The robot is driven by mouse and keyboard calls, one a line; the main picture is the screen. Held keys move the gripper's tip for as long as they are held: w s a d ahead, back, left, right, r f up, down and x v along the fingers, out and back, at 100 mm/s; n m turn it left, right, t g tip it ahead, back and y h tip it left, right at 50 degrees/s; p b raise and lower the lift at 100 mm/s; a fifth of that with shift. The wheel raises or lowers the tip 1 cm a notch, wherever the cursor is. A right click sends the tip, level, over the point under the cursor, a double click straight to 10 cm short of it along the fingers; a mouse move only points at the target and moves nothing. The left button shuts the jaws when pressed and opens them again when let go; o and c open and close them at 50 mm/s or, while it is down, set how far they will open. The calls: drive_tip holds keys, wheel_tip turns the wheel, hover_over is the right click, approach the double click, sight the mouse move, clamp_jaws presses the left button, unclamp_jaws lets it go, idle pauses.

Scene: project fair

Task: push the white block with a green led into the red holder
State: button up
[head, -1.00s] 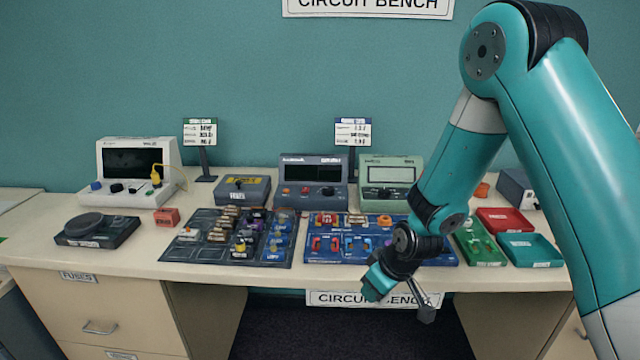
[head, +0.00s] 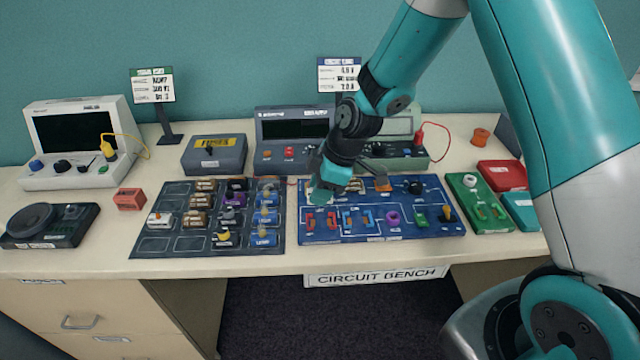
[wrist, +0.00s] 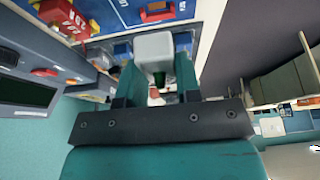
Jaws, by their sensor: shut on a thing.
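My gripper (head: 322,190) is over the back left part of the blue board (head: 400,229). It is shut on a white block, whose pale body (wrist: 154,47) shows between the fingers in the wrist view, with a dark green led (wrist: 159,80) on it. In the head view the gripper mostly hides the block. Red holders (head: 310,222) and (head: 333,219) stand in the board's front row, just in front of the gripper. A red part (wrist: 153,93) also shows between the fingers in the wrist view. I cannot tell whether the block touches the board.
A dark tray (head: 160,243) of several parts lies left of the board. Meters (head: 290,130) and a grey box (head: 214,153) stand behind. A green board (head: 470,205) and red tray (head: 502,175) are at the right. The bench's front strip is clear.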

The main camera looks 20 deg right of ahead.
sight(315, 223)
drive_tip(key=shift+f+b, duration=1.95)
drive_tip(key=shift+f, duration=1)
drive_tip(key=shift+s+d+f+b, duration=0.1)
drive_tip(key=shift+f+b, duration=0.6)
drive_tip(key=shift+b, duration=0.1)
idle(0.3)
drive_tip(key=o, duration=1.5)
drive_tip(key=shift+r, duration=0.1)
drive_tip(key=shift+r+p, duration=2.85)
drive_tip(key=shift+r, duration=1.1)
